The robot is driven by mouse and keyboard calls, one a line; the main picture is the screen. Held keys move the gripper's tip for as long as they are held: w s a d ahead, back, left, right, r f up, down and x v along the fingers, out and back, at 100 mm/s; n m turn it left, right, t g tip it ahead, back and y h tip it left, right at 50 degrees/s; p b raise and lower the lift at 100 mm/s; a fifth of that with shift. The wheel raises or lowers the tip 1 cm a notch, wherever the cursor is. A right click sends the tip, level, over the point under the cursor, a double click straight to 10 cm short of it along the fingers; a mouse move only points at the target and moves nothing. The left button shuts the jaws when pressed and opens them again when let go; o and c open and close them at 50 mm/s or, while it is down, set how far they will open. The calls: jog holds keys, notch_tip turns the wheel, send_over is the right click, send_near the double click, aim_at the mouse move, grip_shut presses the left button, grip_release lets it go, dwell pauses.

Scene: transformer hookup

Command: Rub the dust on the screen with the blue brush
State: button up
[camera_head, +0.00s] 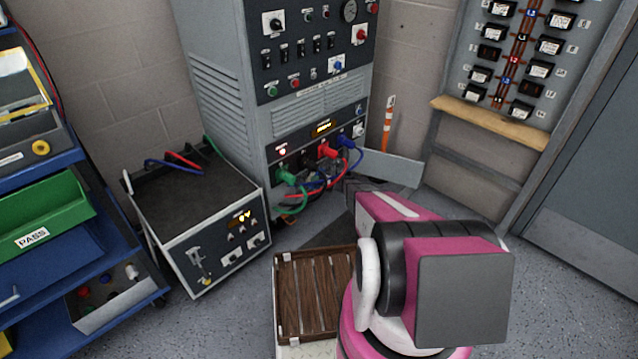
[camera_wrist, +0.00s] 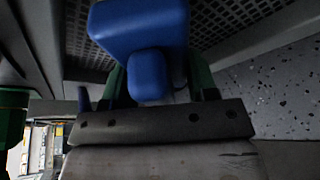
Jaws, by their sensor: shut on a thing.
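In the wrist view my gripper (camera_wrist: 158,82) is shut on a blue thing with a broad block and a smaller rounded part, likely the blue brush (camera_wrist: 140,25). No bristles show. My gripper is hidden behind my pink and black arm in the head view. A small lit screen (camera_head: 323,128) sits low on the grey cabinet. Another small lit display (camera_head: 241,216) is on the front of the dark-topped tester box. I cannot make out dust on either. The wrist view does not show clearly what the blue thing touches.
Red, blue and green plugs with cables (camera_head: 318,165) stick out below the cabinet's screen. A grey panel (camera_head: 391,168) juts out at their right. A blue cart (camera_head: 75,250) with a green bin (camera_head: 45,215) stands left. A wooden slatted tray (camera_head: 281,300) is in front.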

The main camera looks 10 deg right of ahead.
jog(key=w+d, duration=0.2)
jog(key=d, duration=0.1)
jog(key=shift+w+d, duration=0.1)
jog(key=shift+w, duration=0.15)
dwell(0.4)
jog(key=shift+s+a, duration=1.3)
jog(key=shift+a, duration=0.25)
jog(key=s+d, duration=0.3)
jog(key=s, duration=0.2)
jog(key=shift+d, duration=0.3)
